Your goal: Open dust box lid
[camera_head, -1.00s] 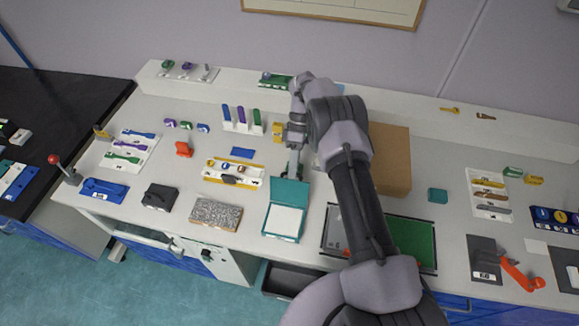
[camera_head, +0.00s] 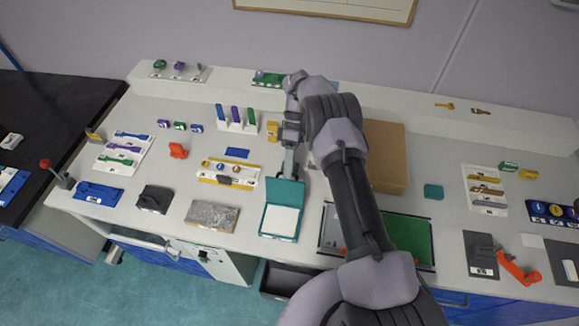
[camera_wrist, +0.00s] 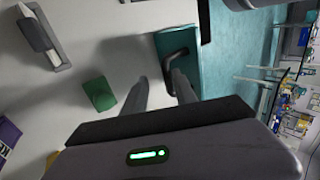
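I take the teal box (camera_head: 261,224) at the front middle of the bench for the dust box. It has a teal panel (camera_head: 284,191) at its rear and a white face in front. How far the panel is raised is hard to tell. In the wrist view, a dark bent handle (camera_wrist: 174,61) sits on a teal surface (camera_wrist: 203,58). My gripper (camera_head: 287,176) is just behind the rear panel. In the wrist view my gripper (camera_wrist: 158,78) has its two fingers apart, with nothing seen between them. The fingertips are close to the handle; contact is unclear.
A cardboard box (camera_head: 390,158) stands right of my gripper. A grey speckled block (camera_head: 211,216) lies left of the teal box, and a green board (camera_head: 412,241) lies to the right. An open dark drawer (camera_head: 285,282) juts out below the bench edge.

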